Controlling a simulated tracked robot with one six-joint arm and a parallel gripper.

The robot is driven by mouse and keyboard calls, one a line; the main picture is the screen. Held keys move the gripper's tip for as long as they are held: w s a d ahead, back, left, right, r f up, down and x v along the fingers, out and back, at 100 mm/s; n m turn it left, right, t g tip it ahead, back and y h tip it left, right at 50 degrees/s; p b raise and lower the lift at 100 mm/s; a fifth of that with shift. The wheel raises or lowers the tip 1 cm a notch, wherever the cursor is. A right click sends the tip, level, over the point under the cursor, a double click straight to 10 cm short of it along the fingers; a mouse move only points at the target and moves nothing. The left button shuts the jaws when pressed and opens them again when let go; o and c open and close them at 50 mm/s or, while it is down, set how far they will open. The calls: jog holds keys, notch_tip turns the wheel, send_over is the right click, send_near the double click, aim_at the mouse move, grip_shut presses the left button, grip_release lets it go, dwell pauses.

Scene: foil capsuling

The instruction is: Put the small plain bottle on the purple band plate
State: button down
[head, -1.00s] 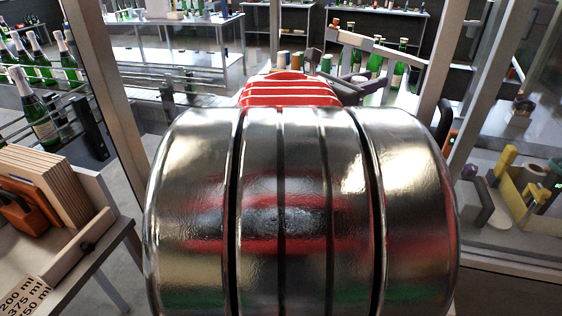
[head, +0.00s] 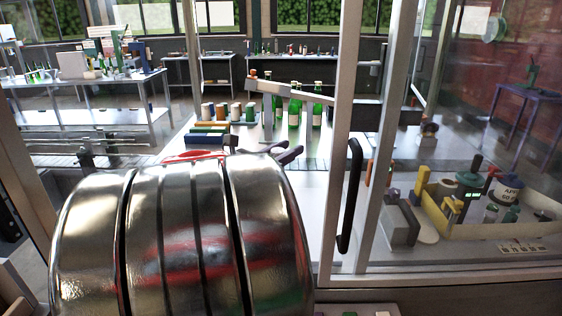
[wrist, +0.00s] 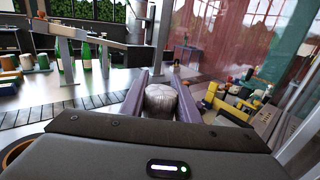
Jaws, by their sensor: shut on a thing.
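In the wrist view my gripper (wrist: 160,78) has its two purple-grey fingers on either side of a silvery, crinkled, rounded top (wrist: 164,100). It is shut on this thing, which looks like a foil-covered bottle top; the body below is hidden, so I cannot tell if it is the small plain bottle. In the head view only a bit of my gripper's purple fingers (head: 287,154) shows past my shiny arm, and the held thing is hidden there. I cannot make out the purple band plate in either view.
Several green bottles (head: 317,108) stand on the bench beyond my gripper, with coloured rolls (head: 236,112) to their left. A clear panel with a black handle (head: 349,195) and upright posts stand to the right. Behind it a yellow tray (head: 433,212) holds bottles and tools.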

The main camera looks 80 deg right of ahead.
jog(key=shift+f, duration=1.8)
jog(key=c, duration=1.4)
grip_release()
jog(key=shift+f, duration=0.1)
jog(key=shift+o, duration=0.2)
jog(key=v, duration=1.2)
jog(key=shift+a, duration=0.1)
